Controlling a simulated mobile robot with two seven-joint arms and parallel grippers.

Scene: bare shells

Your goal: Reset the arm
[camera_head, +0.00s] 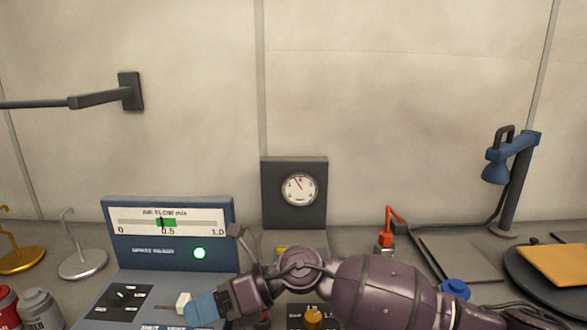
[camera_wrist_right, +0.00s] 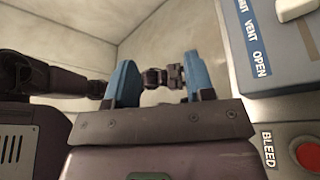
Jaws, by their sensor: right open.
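My right arm comes in from the right in the head view, low over the benchtop. Its gripper (camera_head: 200,308) reaches left to the front of the blue console (camera_head: 119,252), close to a white switch (camera_head: 183,303). In the right wrist view the right gripper (camera_wrist_right: 159,85) has its two blue fingers well apart, with nothing held between them. The console also fills the right side of that view (camera_wrist_right: 262,70). I cannot tell whether the gripper touches the console. My left gripper does not show in the head view.
A gauge box (camera_head: 294,170) stands behind my arm, with a red switch (camera_head: 386,238) and a blue lamp (camera_head: 508,165) further right. A red button (camera_wrist_right: 308,152) marked BLEED is near the right gripper. Hooked stands (camera_head: 82,262) and cans (camera_head: 40,308) are at left.

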